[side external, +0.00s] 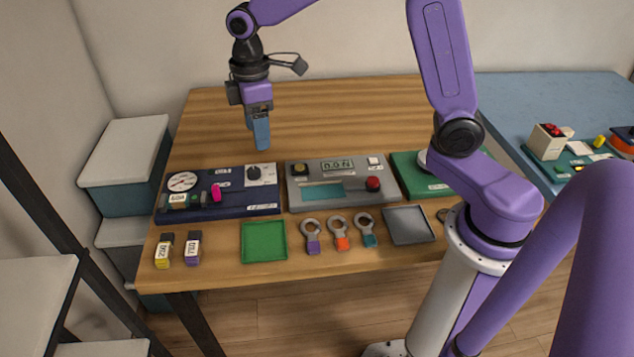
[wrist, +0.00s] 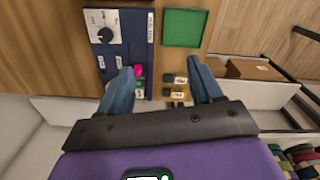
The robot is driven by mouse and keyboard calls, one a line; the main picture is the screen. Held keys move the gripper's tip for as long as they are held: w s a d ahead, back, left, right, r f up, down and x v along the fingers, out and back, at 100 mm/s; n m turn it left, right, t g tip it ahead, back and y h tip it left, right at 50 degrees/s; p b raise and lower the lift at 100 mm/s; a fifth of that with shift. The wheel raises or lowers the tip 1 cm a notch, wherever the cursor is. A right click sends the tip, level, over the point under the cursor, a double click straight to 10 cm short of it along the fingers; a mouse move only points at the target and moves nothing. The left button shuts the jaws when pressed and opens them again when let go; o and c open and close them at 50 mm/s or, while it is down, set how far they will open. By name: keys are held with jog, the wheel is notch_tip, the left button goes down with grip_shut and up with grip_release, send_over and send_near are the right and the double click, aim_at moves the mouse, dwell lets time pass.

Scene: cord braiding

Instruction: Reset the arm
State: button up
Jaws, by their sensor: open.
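My gripper (side external: 262,147) hangs above the back left part of the wooden table, pointing down, with nothing held. In the wrist view its two blue fingers (wrist: 160,88) are spread apart and empty. Below and in front of it in the side view is the dark blue panel (side external: 235,205) with a round gauge (side external: 182,181), a black knob (side external: 253,172) and a pink lever (side external: 216,192). The knob also shows at the upper left of the wrist view (wrist: 105,35). The fingers touch nothing that I can see.
A grey panel (side external: 300,203) with a red button and a green panel (side external: 405,182) stand right of the blue one. In front lie two small labelled blocks (side external: 193,247), a green tray (side external: 263,256), three ringed tags (side external: 340,243) and a grey tray (side external: 408,225). The table's back is clear.

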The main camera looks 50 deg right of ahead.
jog(key=s+d, duration=0.2)
jog(key=s, duration=1.2)
jog(key=s+d, duration=0.3)
jog(key=s, duration=1.1)
jog(key=shift+s+d+f+n, duration=0.2)
jog(key=shift+s+d+n, duration=0.1)
jog(key=shift+s+n, duration=0.1)
